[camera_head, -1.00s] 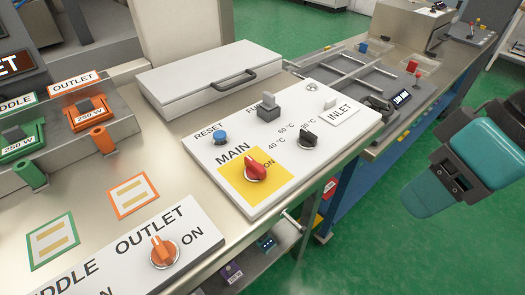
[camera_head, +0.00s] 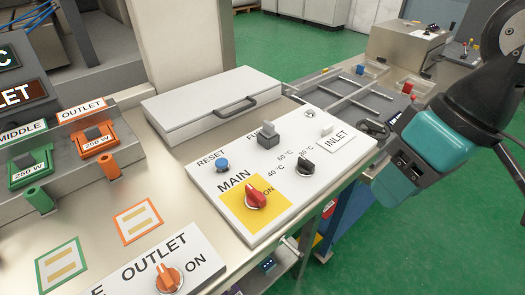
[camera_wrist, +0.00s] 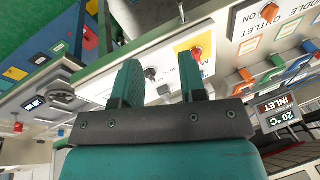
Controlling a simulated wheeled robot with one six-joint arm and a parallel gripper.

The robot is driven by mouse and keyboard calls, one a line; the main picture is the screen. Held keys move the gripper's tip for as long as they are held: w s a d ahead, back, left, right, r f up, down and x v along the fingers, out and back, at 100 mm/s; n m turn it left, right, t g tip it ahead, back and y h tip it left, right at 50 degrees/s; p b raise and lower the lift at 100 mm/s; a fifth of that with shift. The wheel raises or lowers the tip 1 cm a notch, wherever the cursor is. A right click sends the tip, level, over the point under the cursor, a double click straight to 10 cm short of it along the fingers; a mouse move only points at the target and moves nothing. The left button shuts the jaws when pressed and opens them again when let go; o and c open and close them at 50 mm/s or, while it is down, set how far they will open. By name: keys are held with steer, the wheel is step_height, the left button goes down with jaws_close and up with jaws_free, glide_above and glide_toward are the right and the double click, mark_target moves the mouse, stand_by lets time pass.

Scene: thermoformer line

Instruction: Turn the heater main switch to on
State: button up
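The red main switch (camera_head: 257,196) sits on a yellow square marked MAIN on the white panel (camera_head: 203,180). In the head view my teal wrist is at the right, beyond the panel's right edge; the fingertips are not clear there.
The panel also holds a blue reset button (camera_head: 222,165), a grey fuse block (camera_head: 269,139) and a black temperature knob (camera_head: 305,166). An orange outlet switch (camera_head: 169,279) is on a nearer panel. A white lidded box (camera_head: 212,105) stands behind. Green floor is open to the right.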

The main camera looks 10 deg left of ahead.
steer(key=w+a+r+n+h+p, duration=0.1)
steer(key=w+a+r+h+p, duration=0.1)
steer(key=w+a+r+p, duration=0.5)
steer(key=n+h+p, duration=0.1)
steer(key=p, duration=0.3)
glide_toward(255, 192)
step_height(255, 192, down, 9)
steer(key=p, duration=0.5)
steer(key=shift+s+a+f, duration=0.1)
steer(key=shift+a+f, duration=0.05)
steer(key=shift+f, duration=0.1)
steer(key=shift+c, duration=0.4)
jaws_close()
